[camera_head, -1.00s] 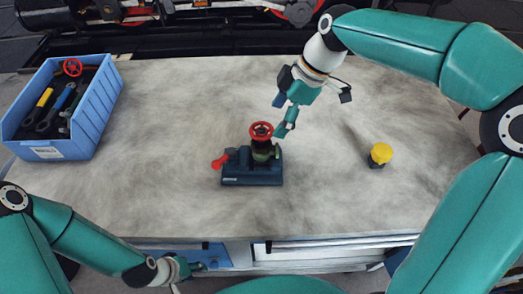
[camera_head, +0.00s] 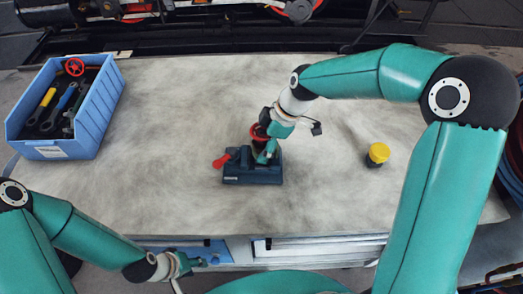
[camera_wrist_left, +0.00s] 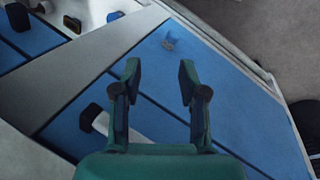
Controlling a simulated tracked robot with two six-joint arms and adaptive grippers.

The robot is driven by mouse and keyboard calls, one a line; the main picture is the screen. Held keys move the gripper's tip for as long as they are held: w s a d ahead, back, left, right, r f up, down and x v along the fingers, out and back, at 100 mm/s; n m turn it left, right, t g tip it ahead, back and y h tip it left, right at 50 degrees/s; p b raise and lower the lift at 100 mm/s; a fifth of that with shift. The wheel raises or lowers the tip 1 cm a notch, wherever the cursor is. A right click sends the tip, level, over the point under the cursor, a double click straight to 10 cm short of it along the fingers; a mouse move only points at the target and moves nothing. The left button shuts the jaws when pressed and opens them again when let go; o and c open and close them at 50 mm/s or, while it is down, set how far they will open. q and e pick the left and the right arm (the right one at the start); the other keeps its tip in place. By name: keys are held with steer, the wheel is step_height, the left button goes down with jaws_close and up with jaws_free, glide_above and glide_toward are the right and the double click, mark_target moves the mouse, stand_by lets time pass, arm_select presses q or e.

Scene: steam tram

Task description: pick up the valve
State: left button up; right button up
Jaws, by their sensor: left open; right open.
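The valve has a red handwheel (camera_head: 257,132) and stands on a dark blue vise-like block (camera_head: 250,170) in the middle of the table. The block has a red handle on its left. My right gripper (camera_head: 266,152) is open at the valve, with its fingers overlapping the valve's body in the head view. The gripper hides much of the valve, and contact cannot be told. My left gripper (camera_head: 200,262) is low at the table's front edge, away from the valve. In the left wrist view it is open and empty (camera_wrist_left: 158,85), over blue panels.
A blue bin (camera_head: 97,112) with tools and a small red handwheel (camera_head: 74,67) stands at the table's left. A yellow-topped dark piece (camera_head: 378,153) stands on the right. The grey table (camera_head: 170,120) is mostly clear.

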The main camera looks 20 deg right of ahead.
steer(key=shift+c, duration=0.2)
jaws_close()
steer(key=shift+r, duration=0.1)
steer(key=shift+r, duration=0.1)
